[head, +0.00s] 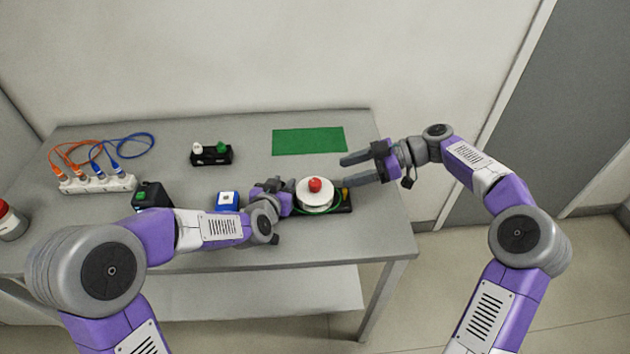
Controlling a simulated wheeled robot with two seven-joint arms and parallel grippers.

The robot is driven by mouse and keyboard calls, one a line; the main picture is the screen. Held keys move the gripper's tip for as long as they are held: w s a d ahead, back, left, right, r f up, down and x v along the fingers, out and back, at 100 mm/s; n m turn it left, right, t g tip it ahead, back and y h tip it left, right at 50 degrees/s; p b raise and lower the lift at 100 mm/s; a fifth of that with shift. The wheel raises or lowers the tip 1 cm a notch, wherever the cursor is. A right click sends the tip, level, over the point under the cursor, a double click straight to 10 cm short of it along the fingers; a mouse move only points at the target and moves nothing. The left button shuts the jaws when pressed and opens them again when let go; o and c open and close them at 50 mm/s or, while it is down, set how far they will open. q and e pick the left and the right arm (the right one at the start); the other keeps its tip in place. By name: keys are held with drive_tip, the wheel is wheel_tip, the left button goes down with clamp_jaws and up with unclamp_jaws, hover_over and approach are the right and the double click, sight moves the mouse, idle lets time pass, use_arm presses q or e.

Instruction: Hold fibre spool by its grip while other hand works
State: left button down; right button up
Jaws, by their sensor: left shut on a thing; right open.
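The fibre spool (314,198) is a white round drum with a red knob (315,184) on top and a green fibre around its lower edge. It sits on a black base (344,205) near the right end of the bench. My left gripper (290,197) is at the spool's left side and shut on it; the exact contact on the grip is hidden. My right gripper (362,170) is open and empty, above and to the right of the spool, with its fingers pointing left. A small yellow part (346,193) shows on the base's right end.
A green mat (309,141) lies bare at the back. A black holder (211,156) with white and green knobs, a blue-and-white box (227,201), a black box (151,195) and a white strip (97,184) with orange and blue cables stand on the bench (255,160) to the left.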

sight(315, 182)
drive_tip(key=x, duration=1)
drive_tip(key=shift+f, duration=0.1)
drive_tip(key=shift+d, duration=0.1)
drive_tip(key=c, duration=1)
